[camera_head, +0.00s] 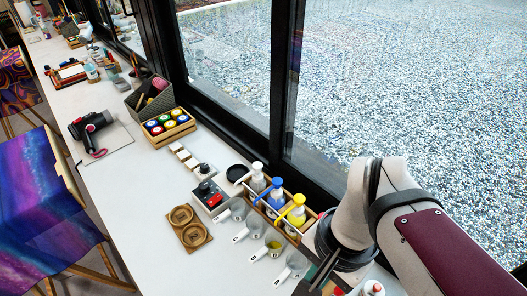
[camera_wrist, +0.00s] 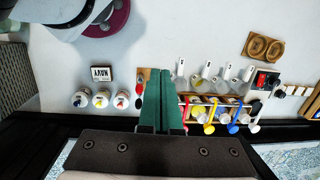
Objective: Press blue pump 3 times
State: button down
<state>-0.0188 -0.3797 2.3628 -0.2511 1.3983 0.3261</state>
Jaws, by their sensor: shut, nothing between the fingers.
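The blue pump (camera_head: 276,188) stands upright in a wooden crate (camera_head: 311,219), between a white pump (camera_head: 257,177) and a yellow pump (camera_head: 297,211) in the head view. In the wrist view the blue pump (camera_wrist: 233,125) is right of my gripper, past the yellow pump (camera_wrist: 209,124). My gripper (camera_wrist: 161,72) has green fingers, closed together with nothing between them. It is apart from the blue pump. In the head view my arm stands at the right and hides part of the crate's near end.
Several cups with white handles (camera_head: 274,245) line the crate's table side. A wooden two-ring holder (camera_head: 189,228) and a box with a red part (camera_head: 209,197) lie nearby. Small white jars (camera_wrist: 101,98) and a "NAVY" block (camera_wrist: 100,74) are left of my gripper. The window frame (camera_head: 218,121) borders the table.

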jog(key=w+a+r+m, duration=0.1)
jog(key=w+a+m, duration=0.1)
jog(key=w+m, duration=1.05)
jog(key=m+h, duration=0.2)
jog(key=m, duration=0.4)
send_over(277, 181)
notch_tip(277, 181, down, 5)
jog(key=shift+f, duration=2.35)
jog(key=shift+r, duration=1)
jog(key=shift+f, duration=1.05)
jog(key=shift+r, duration=1.05)
jog(key=shift+f, duration=0.1)
